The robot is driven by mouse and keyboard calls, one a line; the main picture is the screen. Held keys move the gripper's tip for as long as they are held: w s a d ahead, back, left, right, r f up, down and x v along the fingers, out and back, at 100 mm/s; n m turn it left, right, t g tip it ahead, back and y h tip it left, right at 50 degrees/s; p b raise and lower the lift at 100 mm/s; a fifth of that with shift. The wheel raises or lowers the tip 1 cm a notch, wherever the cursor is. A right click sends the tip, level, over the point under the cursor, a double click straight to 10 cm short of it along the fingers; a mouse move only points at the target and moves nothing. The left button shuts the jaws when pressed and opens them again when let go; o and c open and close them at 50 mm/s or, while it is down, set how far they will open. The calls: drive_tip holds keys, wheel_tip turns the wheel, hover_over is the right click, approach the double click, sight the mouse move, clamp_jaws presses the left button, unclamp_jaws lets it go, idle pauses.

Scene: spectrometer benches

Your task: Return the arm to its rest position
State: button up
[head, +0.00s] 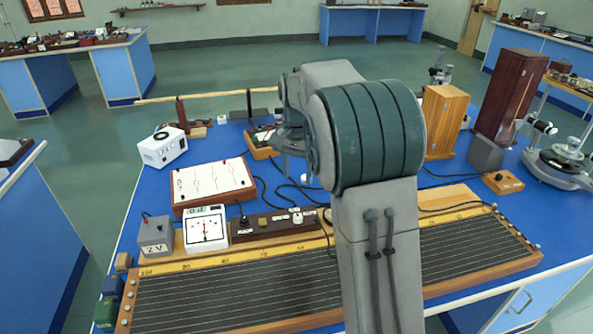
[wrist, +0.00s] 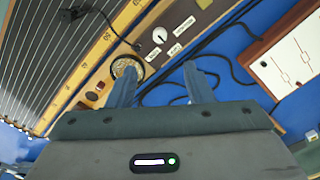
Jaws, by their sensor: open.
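My arm rises from the bottom of the head view and bends over the blue bench (head: 135,240), with its large elbow in the middle of the picture. My gripper (wrist: 160,72) shows in the wrist view with its two fingers apart and nothing between them. In the head view the gripper end is mostly hidden behind my arm. In the wrist view the fingers hang above the bench, near a round brass-rimmed part (wrist: 127,68) and black cables. I cannot tell their exact height.
A long wire board (head: 235,300) lies along the front. Behind it stand a grey 2 V box (head: 155,238), a white meter (head: 206,232) and a circuit panel (head: 212,184). Wooden boxes (head: 443,125) stand right of my arm. Loose cables (wrist: 235,62) cross the bench.

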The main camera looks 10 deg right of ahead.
drive_tip(key=s+f+n+t, duration=0.1)
drive_tip(key=s+n+t, duration=0.2)
drive_tip(key=s, duration=2.5)
drive_tip(key=n, duration=0.4)
drive_tip(key=shift+f+n, duration=0.2)
drive_tip(key=shift+n, duration=0.1)
drive_tip(key=shift+w+d, duration=0.1)
drive_tip(key=shift+c, duration=1.2)
